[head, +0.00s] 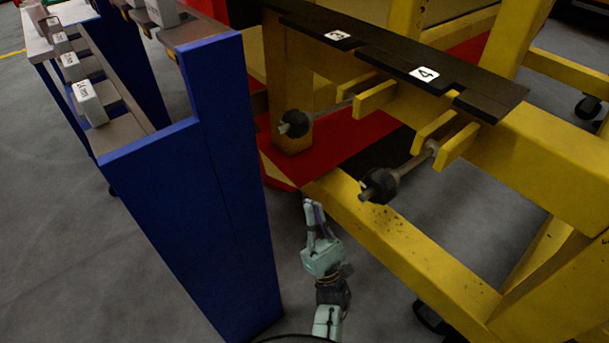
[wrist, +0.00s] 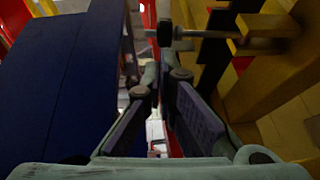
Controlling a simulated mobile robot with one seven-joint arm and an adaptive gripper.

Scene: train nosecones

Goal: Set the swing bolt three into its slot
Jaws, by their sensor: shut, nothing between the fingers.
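Swing bolt three (head: 295,124), under the plate's "3" label (head: 338,36), hangs out from its yellow bracket (head: 375,95) with its dark nut toward the blue wall. It lies roughly level, clear of the black slotted plate (head: 390,58). The slot by "3" is hard to make out. My gripper (head: 313,205) is shut and empty, low between the blue wall and the yellow frame, apart from the bolts. In the wrist view, a bolt with a dark nut (wrist: 165,33) crosses beyond my fingertips (wrist: 162,82); I cannot tell which bolt it is.
Another bolt (head: 380,186) hangs out under the "4" label (head: 424,74), nearer my gripper. The tall blue wall (head: 215,180) stands close on the left, and a yellow beam (head: 390,240) on the right. The gap between them is narrow. Grey floor (head: 90,250) lies left.

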